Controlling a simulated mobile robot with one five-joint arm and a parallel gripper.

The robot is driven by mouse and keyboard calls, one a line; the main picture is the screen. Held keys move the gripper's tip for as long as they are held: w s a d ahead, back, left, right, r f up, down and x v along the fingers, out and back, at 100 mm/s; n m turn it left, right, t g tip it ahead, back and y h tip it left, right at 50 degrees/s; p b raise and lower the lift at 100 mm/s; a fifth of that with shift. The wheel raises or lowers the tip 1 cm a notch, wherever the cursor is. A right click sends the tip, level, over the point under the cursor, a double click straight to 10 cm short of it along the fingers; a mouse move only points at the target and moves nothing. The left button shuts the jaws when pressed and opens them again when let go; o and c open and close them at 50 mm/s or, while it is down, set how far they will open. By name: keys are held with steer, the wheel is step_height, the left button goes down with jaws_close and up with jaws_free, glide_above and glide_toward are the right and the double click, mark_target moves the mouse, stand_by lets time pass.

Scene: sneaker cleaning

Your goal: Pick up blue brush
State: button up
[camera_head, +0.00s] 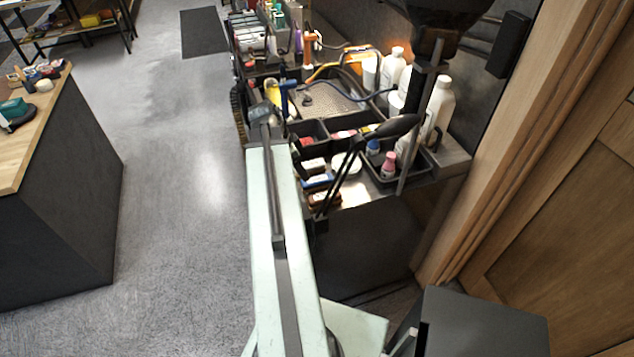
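A blue brush (318,181) lies at the front left of the workbench, between a light brush and a brown one. What seems to be my gripper (324,208) is the pair of thin black bars reaching down and left from a dark rounded part. Its lower ends appear in front of or beside the right ends of the brushes. I cannot tell whether it touches the blue brush. The bars are thin and dark, so whether they are open or shut is unclear. Nothing is visibly held.
A dark tray (428,176) with small bottles, including a pink one (389,165), stands right of the brushes. White bottles (440,107) stand behind it. A blue-handled tool (288,88) stands at back left. A wooden door frame (520,145) bounds the right. Open floor (185,180) lies left.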

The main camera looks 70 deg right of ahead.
mark_target(316, 179)
steer(key=s, duration=0.1)
steer(key=s+d+m, duration=0.1)
steer(key=shift+s+d+r, duration=0.1)
steer(key=shift+s+d, duration=0.1)
steer(key=shift+s, duration=0.15)
steer(key=b+x, duration=0.3)
steer(key=x, duration=0.1)
steer(key=b+x, duration=0.3)
steer(key=b, duration=0.1)
steer(key=shift+s+a+f, duration=0.1)
steer(key=shift+a+f, duration=0.05)
steer(key=shift+f, duration=0.25)
steer(key=shift+f+b, duration=0.3)
steer(key=shift+b, duration=0.15)
steer(key=shift+r, duration=0.1)
jaws_close()
